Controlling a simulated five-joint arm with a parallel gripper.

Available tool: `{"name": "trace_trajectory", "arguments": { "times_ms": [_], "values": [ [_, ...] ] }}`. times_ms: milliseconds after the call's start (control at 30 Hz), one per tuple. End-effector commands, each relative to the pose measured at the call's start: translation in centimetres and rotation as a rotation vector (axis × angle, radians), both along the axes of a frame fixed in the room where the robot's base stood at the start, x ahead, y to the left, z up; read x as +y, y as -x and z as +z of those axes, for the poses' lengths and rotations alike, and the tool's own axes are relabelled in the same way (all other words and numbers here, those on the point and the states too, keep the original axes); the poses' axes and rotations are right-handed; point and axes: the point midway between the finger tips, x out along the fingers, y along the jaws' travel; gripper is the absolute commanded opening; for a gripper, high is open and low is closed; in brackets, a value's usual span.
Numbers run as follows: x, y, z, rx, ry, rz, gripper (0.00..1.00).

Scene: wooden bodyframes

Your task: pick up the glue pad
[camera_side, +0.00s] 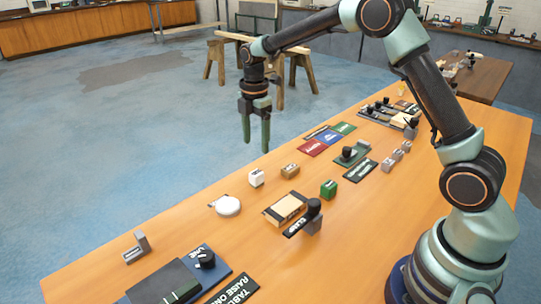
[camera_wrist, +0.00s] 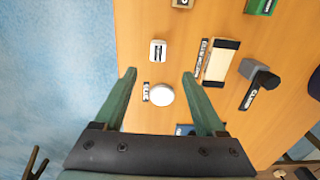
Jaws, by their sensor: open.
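The glue pad (camera_side: 228,205) is a round white disc lying flat on the wooden table near its far-left edge. A small dark label lies against its left side. In the wrist view the glue pad (camera_wrist: 161,95) shows between my two green fingers, with the label (camera_wrist: 146,92) beside it. My gripper (camera_side: 256,147) is open and empty, pointing down. It hangs well above the table, apart from the pad. In the wrist view my gripper's fingertips (camera_wrist: 158,74) stand on either side of the pad in the picture.
A white block (camera_side: 256,178) and a brown block (camera_side: 290,171) stand beyond the pad. A tan-topped pad (camera_side: 285,208) and a dark-knobbed clamp (camera_side: 313,220) lie to its right. A grey bracket (camera_side: 136,247) stands to its left. Bare table (camera_side: 180,235) surrounds the pad.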

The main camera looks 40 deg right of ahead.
Motion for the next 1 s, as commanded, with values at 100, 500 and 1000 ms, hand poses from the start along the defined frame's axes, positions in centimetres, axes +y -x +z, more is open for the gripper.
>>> {"name": "trace_trajectory", "arguments": {
  "times_ms": [100, 500, 1000],
  "values": [
    [0.0, 0.0, -1.4, 0.006, 0.000, 0.008, 0.72],
    [0.0, 0.0, -6.7, 0.003, 0.000, 0.005, 0.72],
    [-0.1, -0.4, -11.9, 0.003, 0.000, 0.004, 0.72]
  ]
}}
